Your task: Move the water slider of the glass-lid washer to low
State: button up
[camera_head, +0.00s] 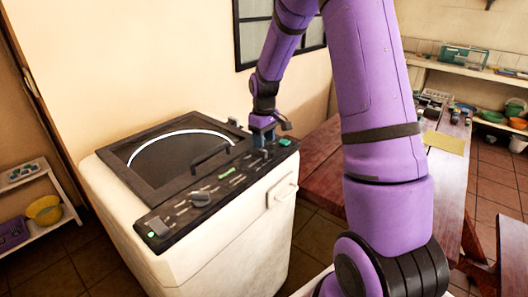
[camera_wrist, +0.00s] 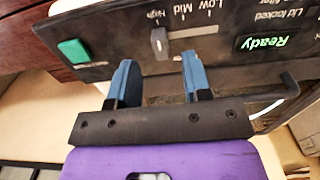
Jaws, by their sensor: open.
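The glass-lid washer (camera_head: 235,240) is a white top-loader with a dark, closed glass lid (camera_head: 180,152) and a black control panel (camera_head: 165,222). In the wrist view, the grey water slider knob (camera_wrist: 159,43) sits at the left end of its pale track, by the word High; Mid and Low lie to its right. My gripper (camera_wrist: 157,58) is open, its blue fingers on either side of the knob's line, with the knob seen between and just beyond their tips. I cannot tell whether they touch. In the head view my gripper (camera_head: 263,139) hides the slider.
A green button (camera_wrist: 73,51) lies left of the slider and a lit Ready display (camera_wrist: 263,42) right of it. The dark lid handle (camera_head: 210,153) stands close to my gripper. A wooden table (camera_head: 325,165) is at the right.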

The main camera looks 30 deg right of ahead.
aim_at(264, 150)
jog(key=shift+f, duration=2.55)
grip_shut()
